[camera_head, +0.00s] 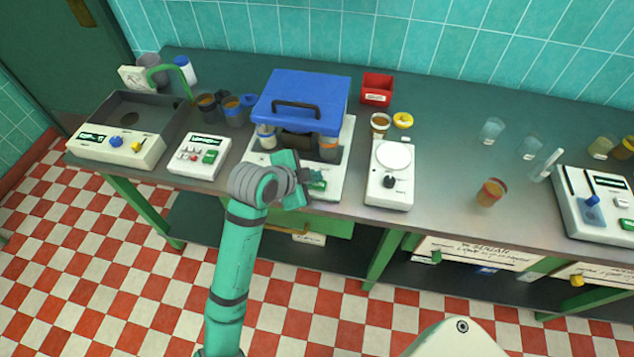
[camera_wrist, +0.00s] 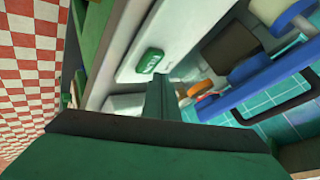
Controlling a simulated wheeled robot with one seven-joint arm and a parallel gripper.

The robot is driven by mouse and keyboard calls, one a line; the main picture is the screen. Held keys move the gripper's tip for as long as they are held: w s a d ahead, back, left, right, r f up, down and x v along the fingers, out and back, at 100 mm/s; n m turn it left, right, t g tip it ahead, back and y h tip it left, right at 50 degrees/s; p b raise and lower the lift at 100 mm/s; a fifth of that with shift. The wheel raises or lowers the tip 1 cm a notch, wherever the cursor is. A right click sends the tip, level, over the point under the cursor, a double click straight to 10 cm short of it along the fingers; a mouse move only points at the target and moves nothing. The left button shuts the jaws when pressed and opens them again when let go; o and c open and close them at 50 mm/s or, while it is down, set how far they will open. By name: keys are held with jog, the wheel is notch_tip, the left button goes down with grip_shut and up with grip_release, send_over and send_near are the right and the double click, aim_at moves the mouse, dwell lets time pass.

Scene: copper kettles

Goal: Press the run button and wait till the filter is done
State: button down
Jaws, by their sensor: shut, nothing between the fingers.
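The filter machine is a white unit with a blue lid (camera_head: 305,90) and dark handle, standing mid-counter; the lid looks closed. A green run button (camera_head: 317,186) is on its front panel, and it shows large in the wrist view (camera_wrist: 150,61). Amber and pale jars stand under the lid; the inside is hidden. My gripper (camera_head: 303,178) is at the front left of this panel, beside the button. In the wrist view my closed dark green fingers (camera_wrist: 160,84) point at the button's lower edge. I cannot tell whether they touch it. They hold nothing.
A white control box (camera_head: 200,155) and a grey basin unit (camera_head: 115,145) stand left. A white round-plate device (camera_head: 389,180) stands close on the right. A red bin (camera_head: 377,88) is behind. An amber jar (camera_head: 490,192) and glasses stand farther right; counter between is partly clear.

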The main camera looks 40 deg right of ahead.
aim_at(314, 186)
jog(key=shift+f, duration=0.1)
jog(key=shift+f, duration=0.35)
jog(key=shift+f, duration=0.45)
dwell(0.8)
jog(key=shift+r, duration=0.9)
jog(key=shift+w, duration=0.1)
jog(key=shift+r, duration=2.5)
